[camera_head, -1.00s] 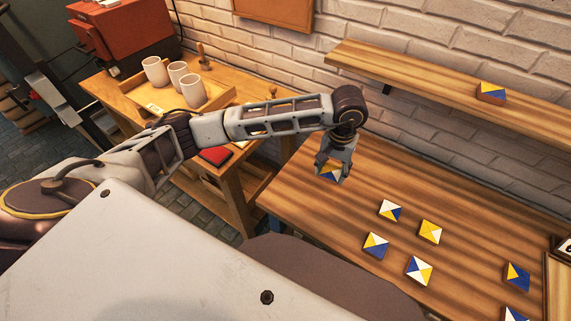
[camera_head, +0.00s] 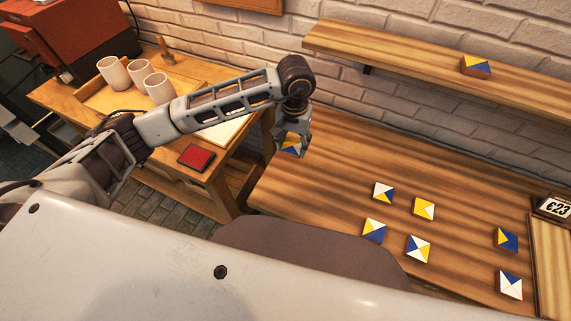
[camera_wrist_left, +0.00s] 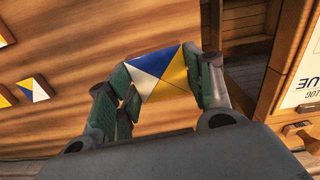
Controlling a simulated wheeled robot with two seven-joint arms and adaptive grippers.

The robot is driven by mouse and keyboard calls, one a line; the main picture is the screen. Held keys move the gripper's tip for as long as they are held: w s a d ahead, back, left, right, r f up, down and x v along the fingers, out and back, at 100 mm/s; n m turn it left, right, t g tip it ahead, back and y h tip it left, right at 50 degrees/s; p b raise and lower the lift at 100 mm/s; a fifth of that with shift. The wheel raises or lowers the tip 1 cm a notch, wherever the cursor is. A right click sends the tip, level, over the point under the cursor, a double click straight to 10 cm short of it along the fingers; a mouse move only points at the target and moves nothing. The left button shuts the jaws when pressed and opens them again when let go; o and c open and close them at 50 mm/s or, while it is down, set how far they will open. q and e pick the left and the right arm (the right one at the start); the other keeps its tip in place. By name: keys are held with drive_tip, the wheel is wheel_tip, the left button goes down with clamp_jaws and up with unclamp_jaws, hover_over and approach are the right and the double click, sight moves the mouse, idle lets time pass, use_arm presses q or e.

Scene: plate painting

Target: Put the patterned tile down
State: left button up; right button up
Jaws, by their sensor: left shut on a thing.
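My left gripper (camera_head: 292,140) is shut on the patterned tile (camera_head: 291,151), near the left end of the wooden table (camera_head: 330,190). In the left wrist view the tile (camera_wrist_left: 160,70) shows blue, white and yellow triangles between the two green fingers of the gripper (camera_wrist_left: 165,85). Whether the tile touches the table cannot be told. More patterned tiles lie on the table: a group in the middle, including a yellow and white one (camera_head: 423,208), and two at the right, one blue and yellow (camera_head: 507,240) and one white and blue (camera_head: 510,285). My right gripper is not in view.
A wall shelf (camera_head: 400,55) holds another tile (camera_head: 476,66) above the table's back edge. A side table at the left bears white cups (camera_head: 114,72) and a red pad (camera_head: 196,157). A price sign (camera_head: 554,207) stands at the right. The table's back middle is clear.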

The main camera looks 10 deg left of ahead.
use_arm(q)
drive_tip(key=shift+a, duration=0.25)
drive_tip(key=shift+m, duration=0.5)
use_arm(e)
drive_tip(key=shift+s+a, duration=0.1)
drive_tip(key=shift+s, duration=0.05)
